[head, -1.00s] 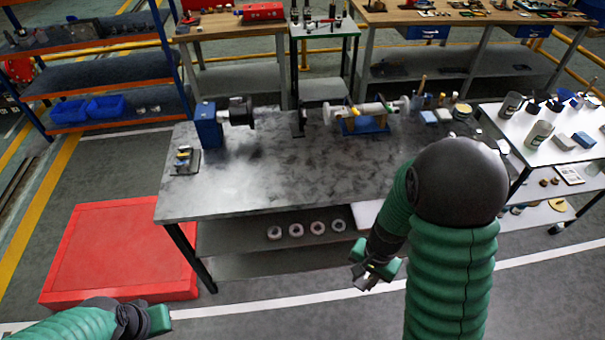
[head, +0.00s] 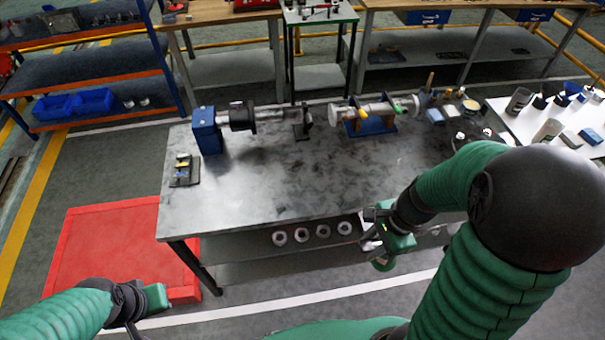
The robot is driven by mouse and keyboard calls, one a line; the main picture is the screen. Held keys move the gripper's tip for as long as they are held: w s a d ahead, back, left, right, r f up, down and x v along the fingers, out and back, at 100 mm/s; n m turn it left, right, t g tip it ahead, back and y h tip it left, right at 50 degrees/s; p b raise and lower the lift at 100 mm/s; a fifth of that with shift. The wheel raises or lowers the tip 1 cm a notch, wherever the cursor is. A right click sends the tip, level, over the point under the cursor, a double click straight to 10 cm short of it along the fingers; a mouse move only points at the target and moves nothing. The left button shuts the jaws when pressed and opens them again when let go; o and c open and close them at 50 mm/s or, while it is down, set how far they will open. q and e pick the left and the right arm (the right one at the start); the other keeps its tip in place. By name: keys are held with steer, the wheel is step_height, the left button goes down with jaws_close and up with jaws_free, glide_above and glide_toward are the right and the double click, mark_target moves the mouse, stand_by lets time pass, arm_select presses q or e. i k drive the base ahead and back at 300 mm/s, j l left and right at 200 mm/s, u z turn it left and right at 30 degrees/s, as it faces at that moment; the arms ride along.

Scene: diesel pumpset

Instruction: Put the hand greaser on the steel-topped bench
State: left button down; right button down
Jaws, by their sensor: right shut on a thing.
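The steel-topped bench (head: 270,185) stands in the middle of the head view, with a wide bare stretch of grey top. My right gripper (head: 371,231) is in front of the bench's front edge, right of centre. The held thing is apart from the bench top. My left gripper (head: 160,298) is low at the left, over the floor near the red platform; its fingers are not clear.
On the bench stand a blue block with a dark shaft part (head: 207,130), a shaft on a blue stand (head: 370,122), and a small tray (head: 185,170) at the left. Cups and small containers crowd the right end. White rings (head: 301,235) lie on the lower shelf. The front middle top is clear.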

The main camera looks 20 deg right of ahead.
mark_target(286, 188)
steer(key=i, duration=1)
